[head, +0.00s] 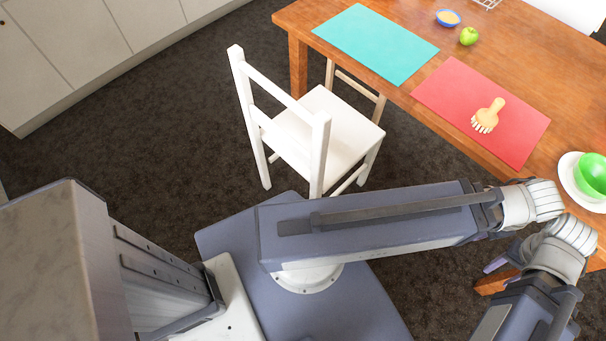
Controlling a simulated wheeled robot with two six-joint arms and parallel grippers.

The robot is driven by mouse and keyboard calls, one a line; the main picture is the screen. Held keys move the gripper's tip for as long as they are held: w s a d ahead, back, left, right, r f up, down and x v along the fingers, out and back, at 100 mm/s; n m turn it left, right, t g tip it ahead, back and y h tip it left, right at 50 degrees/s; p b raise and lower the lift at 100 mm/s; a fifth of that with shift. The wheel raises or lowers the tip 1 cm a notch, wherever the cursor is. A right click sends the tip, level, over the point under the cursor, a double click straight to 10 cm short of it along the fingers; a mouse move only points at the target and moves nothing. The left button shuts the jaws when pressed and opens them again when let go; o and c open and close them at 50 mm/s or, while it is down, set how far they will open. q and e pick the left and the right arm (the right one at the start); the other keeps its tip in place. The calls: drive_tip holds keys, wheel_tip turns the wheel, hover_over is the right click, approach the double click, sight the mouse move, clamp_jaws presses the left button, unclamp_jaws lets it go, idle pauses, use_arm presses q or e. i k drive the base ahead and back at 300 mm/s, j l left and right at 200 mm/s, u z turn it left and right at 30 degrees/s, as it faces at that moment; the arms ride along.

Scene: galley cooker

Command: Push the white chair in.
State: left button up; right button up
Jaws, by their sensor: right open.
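The white chair (330,130) stands upright on the dark carpet, left of the wooden table (395,22). Its slatted back is on the side away from the table, and its seat faces the table edge. In this view the seat appears outside the tabletop, with floor showing between them. My right gripper (497,260) is open and mostly hidden behind my arm, near the table's near edge. It is well away from the chair. My left gripper is not in view.
Cabinets (70,45) line the left; carpet between is clear.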

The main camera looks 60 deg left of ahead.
sight(319, 134)
drive_tip(key=i+l+u, duration=0.1)
drive_tip(key=l+u, duration=0.15)
drive_tip(key=l, duration=0.2)
drive_tip(key=u, duration=2.35)
